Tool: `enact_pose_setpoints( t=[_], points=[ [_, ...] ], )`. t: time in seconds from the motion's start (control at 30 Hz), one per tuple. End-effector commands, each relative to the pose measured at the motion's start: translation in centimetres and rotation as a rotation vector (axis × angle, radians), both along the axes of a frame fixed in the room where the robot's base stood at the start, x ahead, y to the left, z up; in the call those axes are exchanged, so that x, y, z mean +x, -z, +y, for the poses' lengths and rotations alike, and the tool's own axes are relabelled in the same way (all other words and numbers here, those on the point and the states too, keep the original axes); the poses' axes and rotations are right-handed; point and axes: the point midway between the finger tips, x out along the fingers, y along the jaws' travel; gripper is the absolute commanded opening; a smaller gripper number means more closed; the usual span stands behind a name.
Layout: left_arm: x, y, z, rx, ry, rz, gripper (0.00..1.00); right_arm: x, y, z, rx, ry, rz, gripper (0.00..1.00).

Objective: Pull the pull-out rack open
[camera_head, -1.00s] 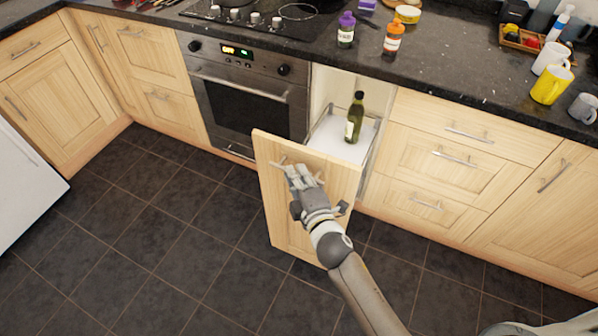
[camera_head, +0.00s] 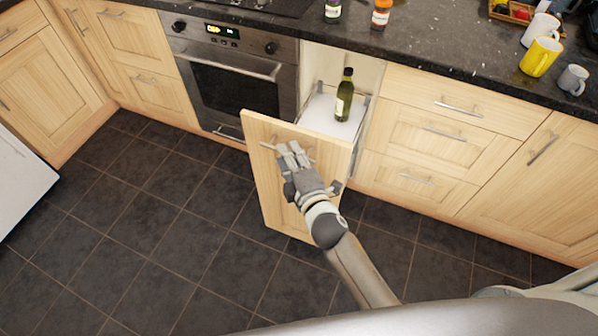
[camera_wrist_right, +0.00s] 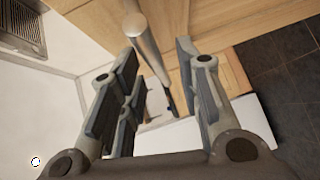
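The pull-out rack stands well out from the cabinet row. Its pale wooden front panel (camera_head: 270,190) is forward of the counter, and its white shelf (camera_head: 318,117) shows behind it. A green bottle (camera_head: 344,98) stands upright on the shelf. My right gripper (camera_head: 290,150) is at the top of the panel, by the metal handle, which it partly hides. In the right wrist view, the fingers (camera_wrist_right: 160,85) are spread, with the metal handle bar (camera_wrist_right: 147,38) between them and visible gaps on both sides. My left gripper is not in view.
The oven (camera_head: 235,80) is left of the rack opening, and closed drawers (camera_head: 430,135) are on its right. The counter above holds a yellow mug (camera_head: 541,57) and other items. The dark tiled floor (camera_head: 150,235) in front is clear.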

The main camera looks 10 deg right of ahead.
Motion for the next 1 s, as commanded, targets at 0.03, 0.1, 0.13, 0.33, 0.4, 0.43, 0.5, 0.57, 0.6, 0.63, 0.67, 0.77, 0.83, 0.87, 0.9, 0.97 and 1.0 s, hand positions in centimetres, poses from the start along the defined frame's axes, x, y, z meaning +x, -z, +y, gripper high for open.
enact_pose_setpoints(
  t=[0.03,0.1,0.13,0.33,0.4,0.43,0.5,0.57,0.6,0.63,0.67,0.77,0.83,0.87,0.9,0.97,1.0],
  points=[
    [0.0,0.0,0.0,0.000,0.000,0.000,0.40,-0.8,0.1,-0.1,-0.001,0.000,0.003,0.32],
    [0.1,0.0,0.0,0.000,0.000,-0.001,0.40,-1.9,-0.1,-0.4,-0.001,-0.001,0.004,0.32],
    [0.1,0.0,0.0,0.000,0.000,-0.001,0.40,-2.4,-0.2,-0.5,-0.001,-0.001,0.004,0.32],
    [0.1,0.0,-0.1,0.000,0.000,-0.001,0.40,-6.0,-0.7,-1.2,0.000,0.000,0.004,0.32],
    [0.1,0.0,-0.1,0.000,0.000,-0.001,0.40,-7.1,-0.8,-1.4,0.000,0.000,0.005,0.32],
    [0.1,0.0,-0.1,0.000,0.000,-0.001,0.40,-7.5,-0.9,-1.5,0.000,0.001,0.005,0.32],
    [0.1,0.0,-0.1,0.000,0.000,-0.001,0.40,-8.5,-1.0,-1.7,-0.001,0.001,0.005,0.32],
    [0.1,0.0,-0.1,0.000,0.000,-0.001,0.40,-9.2,-1.1,-1.9,-0.001,0.000,0.004,0.32],
    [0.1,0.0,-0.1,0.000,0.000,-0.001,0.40,-9.5,-1.2,-1.9,-0.001,0.000,0.004,0.32],
    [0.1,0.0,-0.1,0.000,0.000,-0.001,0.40,-9.8,-1.3,-2.0,0.000,0.001,0.003,0.32],
    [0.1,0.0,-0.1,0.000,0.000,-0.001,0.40,-10.0,-1.3,-2.0,0.000,0.001,0.003,0.32],
    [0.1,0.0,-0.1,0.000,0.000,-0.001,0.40,-10.5,-1.4,-2.1,-0.001,0.001,0.003,0.32],
    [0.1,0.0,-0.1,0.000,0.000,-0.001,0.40,-10.7,-1.4,-2.2,-0.001,0.001,0.003,0.32],
    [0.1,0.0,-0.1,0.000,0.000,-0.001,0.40,-10.7,-1.4,-2.2,0.000,0.000,0.002,0.32],
    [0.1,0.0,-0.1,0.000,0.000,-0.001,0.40,-10.8,-1.4,-2.2,0.000,0.000,0.002,0.32],
    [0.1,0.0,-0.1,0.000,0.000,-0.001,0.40,-10.8,-1.5,-2.2,0.000,0.000,0.002,0.32],
    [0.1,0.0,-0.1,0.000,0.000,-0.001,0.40,-10.8,-1.5,-2.2,0.000,0.000,0.002,0.32]
  ],
)
